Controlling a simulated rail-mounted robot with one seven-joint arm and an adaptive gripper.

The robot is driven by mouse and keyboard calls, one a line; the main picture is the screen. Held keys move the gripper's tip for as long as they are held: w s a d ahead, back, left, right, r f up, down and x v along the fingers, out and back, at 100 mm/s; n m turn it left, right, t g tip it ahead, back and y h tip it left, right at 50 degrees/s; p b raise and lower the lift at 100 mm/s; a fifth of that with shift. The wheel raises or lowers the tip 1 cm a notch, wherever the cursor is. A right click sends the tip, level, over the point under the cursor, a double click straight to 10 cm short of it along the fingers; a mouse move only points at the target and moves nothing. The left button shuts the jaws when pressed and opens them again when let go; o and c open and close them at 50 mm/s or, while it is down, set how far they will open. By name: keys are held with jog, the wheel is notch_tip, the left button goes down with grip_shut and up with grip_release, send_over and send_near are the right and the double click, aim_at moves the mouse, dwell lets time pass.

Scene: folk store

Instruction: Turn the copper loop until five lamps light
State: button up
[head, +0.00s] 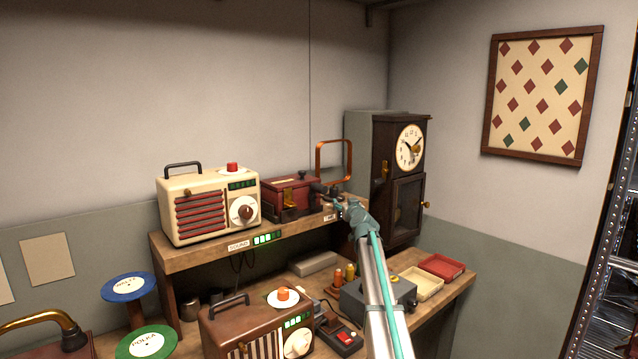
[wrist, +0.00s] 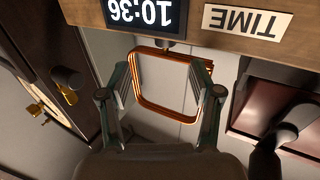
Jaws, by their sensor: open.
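The copper loop (head: 319,160) stands upright as a square frame above the upper shelf, left of the clock. In the wrist view the copper loop (wrist: 138,80) shows between the two spread fingers of my gripper (wrist: 163,85), with a gap seen on its left side; whether the right finger touches it I cannot tell. My gripper (head: 341,207) is open and sits at the shelf's right end, partly hidden by my arm. A row of lamps (head: 267,239) on the shelf front beside the SOUND label shows a few bright green.
A cream radio (head: 205,208) and a dark red box (head: 290,196) stand on the shelf left of the loop. A tall clock (head: 405,180) is close on the right. In the wrist view a 10:36 display (wrist: 147,12) and a TIME label (wrist: 247,22) border the loop.

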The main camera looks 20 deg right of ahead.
aim_at(335, 193)
jog(key=w+p, duration=0.1)
jog(key=w, duration=0.2)
jog(key=w+p, duration=0.1)
jog(key=w, duration=0.3)
jog(key=w+p, duration=0.1)
jog(key=w, duration=0.3)
jog(key=shift+w+d+r, duration=0.15)
jog(key=shift+d, duration=0.2)
grip_shut()
